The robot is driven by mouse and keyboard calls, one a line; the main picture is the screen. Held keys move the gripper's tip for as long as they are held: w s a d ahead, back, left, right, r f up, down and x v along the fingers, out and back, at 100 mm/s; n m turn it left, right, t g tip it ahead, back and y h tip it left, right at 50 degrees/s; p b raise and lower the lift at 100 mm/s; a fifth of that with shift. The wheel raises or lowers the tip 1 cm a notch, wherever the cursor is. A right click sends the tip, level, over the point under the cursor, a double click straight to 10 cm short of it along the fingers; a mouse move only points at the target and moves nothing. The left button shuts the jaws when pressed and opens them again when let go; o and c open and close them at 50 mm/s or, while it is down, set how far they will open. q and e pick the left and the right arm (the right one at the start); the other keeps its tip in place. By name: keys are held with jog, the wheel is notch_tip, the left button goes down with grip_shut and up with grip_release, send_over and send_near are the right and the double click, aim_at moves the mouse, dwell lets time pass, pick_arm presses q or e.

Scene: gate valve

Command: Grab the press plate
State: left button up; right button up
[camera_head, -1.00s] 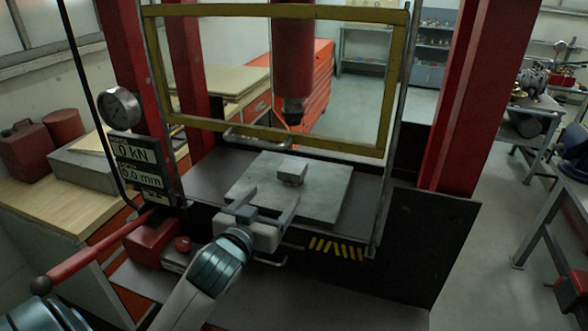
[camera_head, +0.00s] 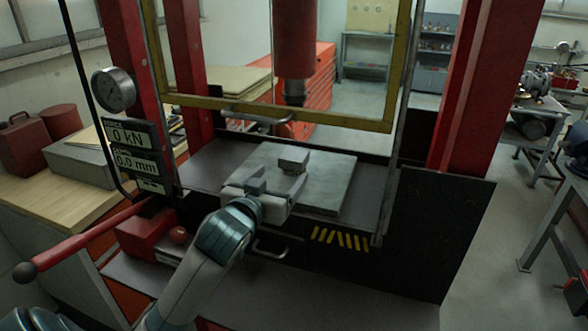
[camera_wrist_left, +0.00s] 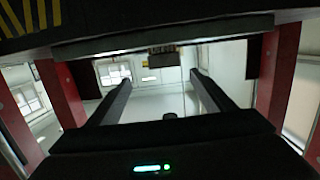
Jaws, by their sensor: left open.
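A small grey plate-like block (camera_head: 293,158), which looks like the press plate, sits on a narrower darker piece. Both stand on a wide flat grey slab (camera_head: 335,185) on the press bed. My left gripper (camera_head: 277,178) is open and just in front of the block, low over the slab's near part. Its fingers point toward the block; I cannot tell if they reach it. The left wrist view looks upside down: the two fingers (camera_wrist_left: 160,88) are spread with an empty gap, and the block (camera_wrist_left: 163,48) shows beyond, against the slab's edge (camera_wrist_left: 160,35). My right gripper is not in view.
The red press ram (camera_head: 294,50) hangs above the slab. A yellow guard frame (camera_head: 280,121) is raised over the opening, with red columns (camera_head: 475,90) at the sides. A red lever (camera_head: 90,240) and a display panel (camera_head: 133,148) are at the left.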

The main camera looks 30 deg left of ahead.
aim_at(292, 163)
pick_arm(q)
jog(key=shift+w+a+f+b, duration=0.15)
jog(key=shift+w+f+b, duration=0.2)
jog(key=shift+b, duration=2.25)
jog(key=x, duration=0.2)
jog(key=shift+w+a+r+b, duration=0.15)
jog(key=shift+w+b, duration=0.2)
jog(key=x, duration=0.1)
jog(key=p+x, duration=0.1)
jog(key=x, duration=0.1)
jog(key=shift+w+a+p, duration=0.1)
jog(key=shift+w+p, duration=0.2)
jog(key=shift+w, duration=0.1)
jog(key=shift+w+a, duration=0.1)
jog(key=shift+w, duration=0.3)
